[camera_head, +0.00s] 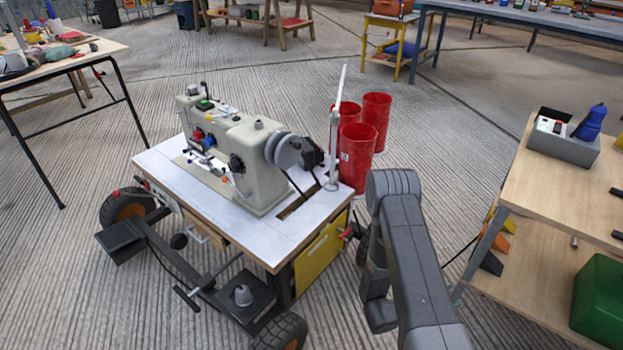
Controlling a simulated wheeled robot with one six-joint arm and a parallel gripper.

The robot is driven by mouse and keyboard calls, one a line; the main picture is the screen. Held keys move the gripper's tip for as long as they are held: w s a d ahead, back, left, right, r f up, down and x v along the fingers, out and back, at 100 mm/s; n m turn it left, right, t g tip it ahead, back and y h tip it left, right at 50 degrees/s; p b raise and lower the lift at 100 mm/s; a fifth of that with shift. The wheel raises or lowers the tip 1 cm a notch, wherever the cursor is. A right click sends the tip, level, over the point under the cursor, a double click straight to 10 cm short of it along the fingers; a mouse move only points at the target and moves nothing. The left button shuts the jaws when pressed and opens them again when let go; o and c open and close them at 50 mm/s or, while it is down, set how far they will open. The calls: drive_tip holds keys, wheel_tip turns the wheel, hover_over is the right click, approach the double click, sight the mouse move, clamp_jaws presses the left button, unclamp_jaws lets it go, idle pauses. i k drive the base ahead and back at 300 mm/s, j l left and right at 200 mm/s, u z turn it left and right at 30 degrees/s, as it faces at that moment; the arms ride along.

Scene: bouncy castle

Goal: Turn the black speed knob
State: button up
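A cream sewing machine (245,160) stands on a white-topped wheeled table (160,160) in the middle of the view. Other dark round parts are on the machine, including a black piece (312,152) by the grey handwheel (284,150). My arm rises right of the table and bends down behind itself. My gripper does not show, and nothing of mine visibly touches the machine.
Red bins (357,155) stand behind the table, near a thin white upright post (334,140). A wooden bench (540,180) with a grey box (563,142) is at the right. Tyres and dark frame bars stick out at the table's front left.

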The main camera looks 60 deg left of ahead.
sight(162, 209)
drive_tip(key=k+j+z, duration=0.2)
drive_tip(key=k+z, duration=0.3)
drive_tip(key=k+l+z, duration=0.1)
drive_tip(key=k+z, duration=0.35)
drive_tip(key=k, duration=0.25)
drive_tip(key=k+j+z, duration=0.1)
drive_tip(key=k+z, duration=0.2)
drive_tip(key=z, duration=0.15)
drive_tip(key=k+z, duration=0.35)
drive_tip(key=z, duration=0.15)
drive_tip(key=k+l+z, duration=0.15)
drive_tip(key=k+z, duration=0.15)
drive_tip(key=z, duration=0.15)
drive_tip(key=k+l+z, duration=0.25)
drive_tip(key=z, duration=0.2)
drive_tip(key=k+j+z, duration=0.1)
drive_tip(key=z, duration=0.4)
drive_tip(key=k+z, duration=0.1)
drive_tip(key=z, duration=0.35)
drive_tip(key=k+z, duration=0.1)
drive_tip(key=z, duration=0.4)
drive_tip(key=k+z, duration=0.15)
drive_tip(key=z, duration=0.8)
drive_tip(key=k+z, duration=0.1)
drive_tip(key=z, duration=0.4)
drive_tip(key=l+z, duration=0.1)
drive_tip(key=z, duration=0.4)
drive_tip(key=k+l+z, duration=0.1)
drive_tip(key=z, duration=4.45)
